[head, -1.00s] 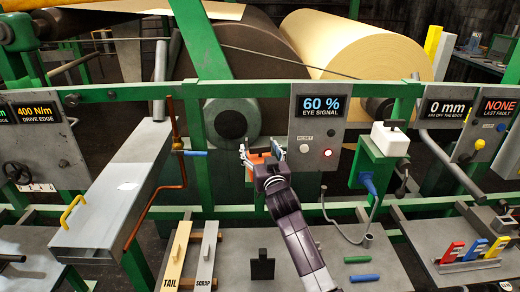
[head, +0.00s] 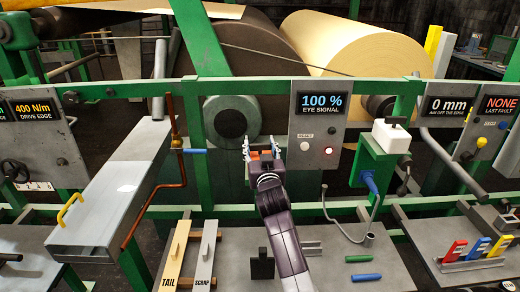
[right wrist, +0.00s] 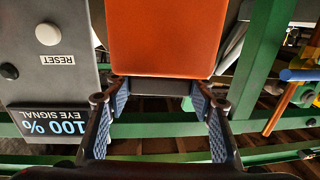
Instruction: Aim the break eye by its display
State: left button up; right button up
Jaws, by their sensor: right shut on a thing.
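The break eye, an orange block (head: 262,154), is at the green rail left of the eye panel. It also shows large at the top of the right wrist view (right wrist: 160,38). My right gripper (head: 261,149) is shut on it, with a finger on each side; the fingers also show in the right wrist view (right wrist: 158,98). The eye's display (head: 321,106) reads 100 % EYE SIGNAL, and upside down in the right wrist view (right wrist: 48,121). The eye's mount is mostly hidden behind my gripper. My left gripper is not in view.
A copper-coloured pipe with a blue handle (head: 194,151) stands to the left. A green box with a white top (head: 390,138) stands to the right. Benches with small parts lie below.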

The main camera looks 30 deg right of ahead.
jog(key=o, duration=1.2)
jog(key=v, duration=1.2)
